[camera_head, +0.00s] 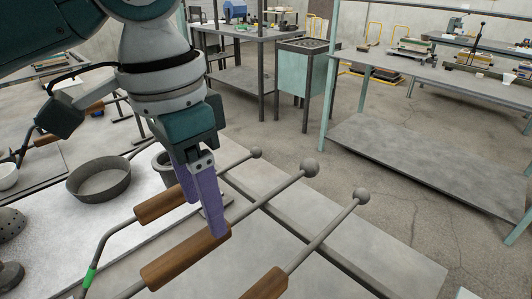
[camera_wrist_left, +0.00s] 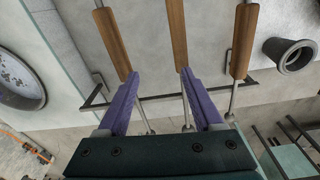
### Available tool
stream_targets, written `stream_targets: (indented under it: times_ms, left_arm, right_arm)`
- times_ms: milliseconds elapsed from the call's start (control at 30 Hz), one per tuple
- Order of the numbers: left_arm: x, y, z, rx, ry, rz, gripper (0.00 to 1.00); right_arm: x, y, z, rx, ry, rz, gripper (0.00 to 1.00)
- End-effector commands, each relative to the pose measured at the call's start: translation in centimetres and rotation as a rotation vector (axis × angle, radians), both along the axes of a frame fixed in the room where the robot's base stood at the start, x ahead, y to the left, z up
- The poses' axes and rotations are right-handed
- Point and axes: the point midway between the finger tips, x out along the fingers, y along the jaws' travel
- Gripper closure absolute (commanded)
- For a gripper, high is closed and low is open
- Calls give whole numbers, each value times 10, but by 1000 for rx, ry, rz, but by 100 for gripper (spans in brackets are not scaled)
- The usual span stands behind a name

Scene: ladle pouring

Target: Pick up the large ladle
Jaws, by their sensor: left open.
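Three ladles with wooden grips and grey rods ending in balls lie side by side in the head view. Their wooden grips are the far one (camera_head: 160,204), the middle one (camera_head: 186,259) and the near one (camera_head: 266,284). Their bowls are not clearly shown, so I cannot tell which is the large ladle. My left gripper (camera_head: 203,216), with purple fingers, is open over the far and middle grips. In the left wrist view the open gripper (camera_wrist_left: 160,75) has one fingertip by the left grip (camera_wrist_left: 113,44) and the other by the middle grip (camera_wrist_left: 177,34). Contact is unclear.
A round grey pan (camera_head: 100,181) and a dark pot (camera_head: 163,163) stand left of my gripper. The pot also shows in the left wrist view (camera_wrist_left: 296,56). A grey bar (camera_wrist_left: 155,97) runs crosswise beneath the ladles.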

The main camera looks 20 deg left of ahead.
Motion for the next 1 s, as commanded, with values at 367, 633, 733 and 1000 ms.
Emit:
stream_targets:
  times_ms: [367,633,733,1000]
  left_arm:
    - [17,38,-47,53,47,107,32]
    - [17,38,-78,53,45,105,32]
    - [16,37,-89,53,46,105,32]
    - [14,35,-128,53,45,105,32]
  right_arm:
    - [0,-6,-65,-20,-2,7,100]
    - [0,-6,-67,-19,-3,7,100]
    - [0,-5,-68,-18,-3,8,100]
    - [0,-4,-73,-12,-2,5,100]
